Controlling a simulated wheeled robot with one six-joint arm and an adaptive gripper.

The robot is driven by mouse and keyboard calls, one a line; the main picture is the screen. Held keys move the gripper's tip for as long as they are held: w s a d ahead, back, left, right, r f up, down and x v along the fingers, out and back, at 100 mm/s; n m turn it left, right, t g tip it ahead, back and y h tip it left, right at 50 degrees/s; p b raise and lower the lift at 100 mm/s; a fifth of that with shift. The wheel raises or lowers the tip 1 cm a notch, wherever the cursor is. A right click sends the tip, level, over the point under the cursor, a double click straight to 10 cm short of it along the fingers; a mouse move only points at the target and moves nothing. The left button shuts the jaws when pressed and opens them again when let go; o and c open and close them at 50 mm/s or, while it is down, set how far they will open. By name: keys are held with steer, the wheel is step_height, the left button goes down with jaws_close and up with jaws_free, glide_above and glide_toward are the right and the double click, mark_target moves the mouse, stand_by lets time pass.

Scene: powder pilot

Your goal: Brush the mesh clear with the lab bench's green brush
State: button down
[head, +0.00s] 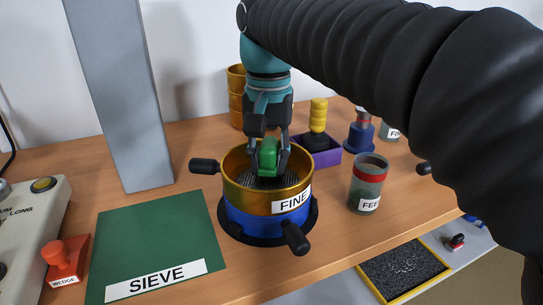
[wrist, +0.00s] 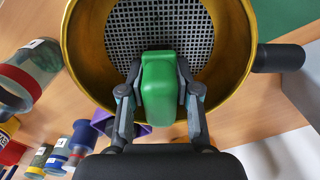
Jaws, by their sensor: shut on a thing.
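My gripper (head: 269,152) is shut on the green brush (head: 267,158), which it holds inside the brass sieve ring (head: 240,195) marked FINE. In the wrist view the brush (wrist: 160,85) sits between the two fingers, over the near part of the mesh (wrist: 150,28). The mesh shows as a grey grid, and its uncovered part looks mostly clear. The sieve ring stands on a blue base with black clamp handles. The brush's lower end is hidden, so I cannot tell whether it touches the mesh.
A green SIEVE mat (head: 160,240) lies left, beside a red WEDGE-labelled piece (head: 66,260). A grey post (head: 122,100) rises behind the mat.

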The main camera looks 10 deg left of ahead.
mark_target(264, 176)
steer(key=shift+w, duration=0.35)
steer(key=shift+s+b, duration=0.45)
steer(key=shift+s, duration=2.15)
steer(key=shift+w+p, duration=0.5)
steer(key=shift+w, duration=2.05)
steer(key=shift+s, duration=1.4)
steer(key=shift+r, duration=4)
